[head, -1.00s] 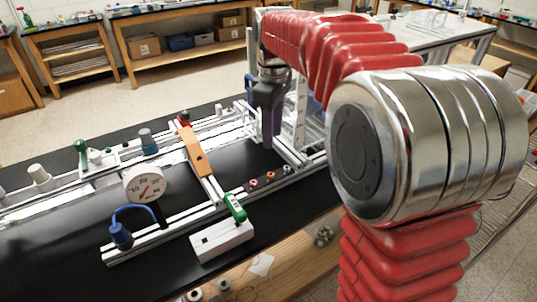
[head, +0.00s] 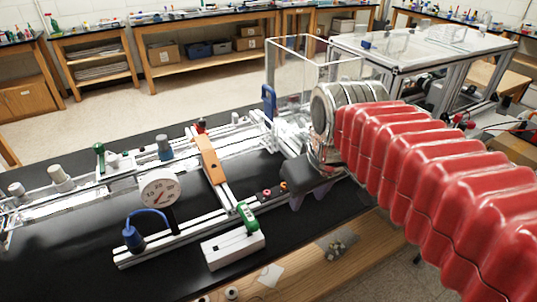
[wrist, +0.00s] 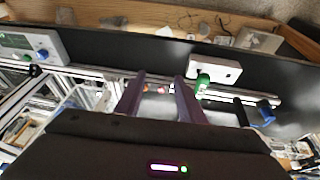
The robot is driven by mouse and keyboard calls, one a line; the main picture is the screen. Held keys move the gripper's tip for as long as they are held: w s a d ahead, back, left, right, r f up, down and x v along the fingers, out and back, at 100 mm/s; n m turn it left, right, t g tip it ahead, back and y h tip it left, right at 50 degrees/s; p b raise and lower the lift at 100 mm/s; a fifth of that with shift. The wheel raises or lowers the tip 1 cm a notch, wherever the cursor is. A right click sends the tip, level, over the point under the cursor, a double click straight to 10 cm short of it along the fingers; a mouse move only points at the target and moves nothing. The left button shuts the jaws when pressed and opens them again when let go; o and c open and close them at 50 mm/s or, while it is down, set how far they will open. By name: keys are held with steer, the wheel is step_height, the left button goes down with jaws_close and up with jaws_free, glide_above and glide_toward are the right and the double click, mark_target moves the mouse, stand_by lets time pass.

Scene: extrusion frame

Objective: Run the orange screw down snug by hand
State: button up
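Small coloured screws sit in a row on the front aluminium rail (head: 215,222). The orange screw (head: 283,188) is just left of my gripper in the head view; a reddish one (head: 266,191) is beside it. My gripper (head: 309,203) is open and empty, its dark fingers apart and close to the front rail. In the wrist view my gripper (wrist: 160,80) shows two spread fingers, with small reddish and orange screw heads (wrist: 147,88) in the gap between them. They are small there, so I cannot tell surely which is which. No finger visibly touches a screw.
A white box (head: 234,250) with a green-handled part (head: 247,217) stands left of the screws. A round dial gauge (head: 160,188) and an orange bar (head: 210,159) lie further left. A clear enclosure (head: 300,70) stands behind my arm.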

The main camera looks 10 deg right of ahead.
steer(key=s+f+m+t, duration=0.1)
steer(key=s+f+m, duration=0.2)
steer(key=s, duration=0.3)
steer(key=shift+s+f+t, duration=0.3)
steer(key=shift+f, duration=0.35)
steer(key=shift+a, duration=0.15)
steer(key=shift+c, duration=0.6)
